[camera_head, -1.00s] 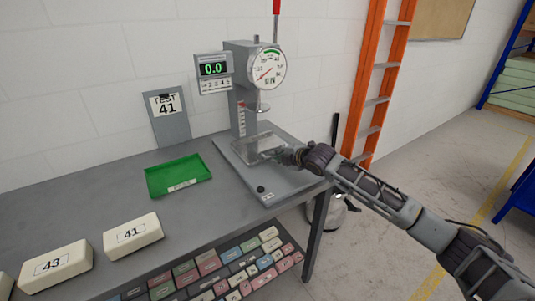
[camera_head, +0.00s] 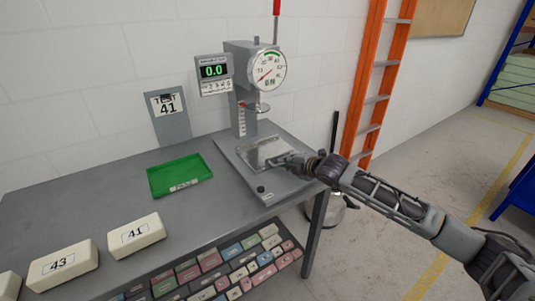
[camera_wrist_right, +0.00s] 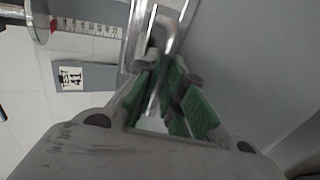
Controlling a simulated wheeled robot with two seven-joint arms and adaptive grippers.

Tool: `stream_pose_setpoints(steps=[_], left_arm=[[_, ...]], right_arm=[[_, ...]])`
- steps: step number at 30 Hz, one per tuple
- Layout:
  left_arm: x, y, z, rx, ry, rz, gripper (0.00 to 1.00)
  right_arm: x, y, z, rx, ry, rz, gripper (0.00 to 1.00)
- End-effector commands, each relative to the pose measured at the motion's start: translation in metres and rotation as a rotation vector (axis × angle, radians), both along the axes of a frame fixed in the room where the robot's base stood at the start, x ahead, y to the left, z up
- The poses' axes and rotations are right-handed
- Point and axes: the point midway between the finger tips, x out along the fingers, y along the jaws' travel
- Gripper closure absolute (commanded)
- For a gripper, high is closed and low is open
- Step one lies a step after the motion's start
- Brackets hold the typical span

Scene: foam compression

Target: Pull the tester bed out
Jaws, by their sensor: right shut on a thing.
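The foam tester (camera_head: 242,95) stands at the back of the grey table, with a round dial and a display reading 0.0. Its bed (camera_head: 262,154), a shiny flat plate, lies on the tester's base and sits forward of the round press plate (camera_head: 262,107). My right gripper (camera_head: 283,160) is at the bed's right front side. In the right wrist view its green-padded fingers (camera_wrist_right: 172,95) are shut on the bed's metal handle (camera_wrist_right: 165,62). The bed looks bare. My left gripper is not in view.
A green tray (camera_head: 180,177) lies left of the tester. White foam blocks marked 43 (camera_head: 63,263) and 41 (camera_head: 136,235) lie at the front left. A TEST 41 sign (camera_head: 168,112) stands behind.

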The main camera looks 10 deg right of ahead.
Motion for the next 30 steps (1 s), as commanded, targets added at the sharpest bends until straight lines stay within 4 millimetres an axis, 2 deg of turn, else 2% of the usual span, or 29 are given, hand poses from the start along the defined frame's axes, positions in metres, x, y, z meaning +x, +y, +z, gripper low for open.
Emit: stream_pose_setpoints(steps=[30], left_arm=[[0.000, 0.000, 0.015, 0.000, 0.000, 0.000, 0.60]], right_arm=[[-0.052, -0.020, -0.001, -0.003, 0.003, -0.001, 1.00]])
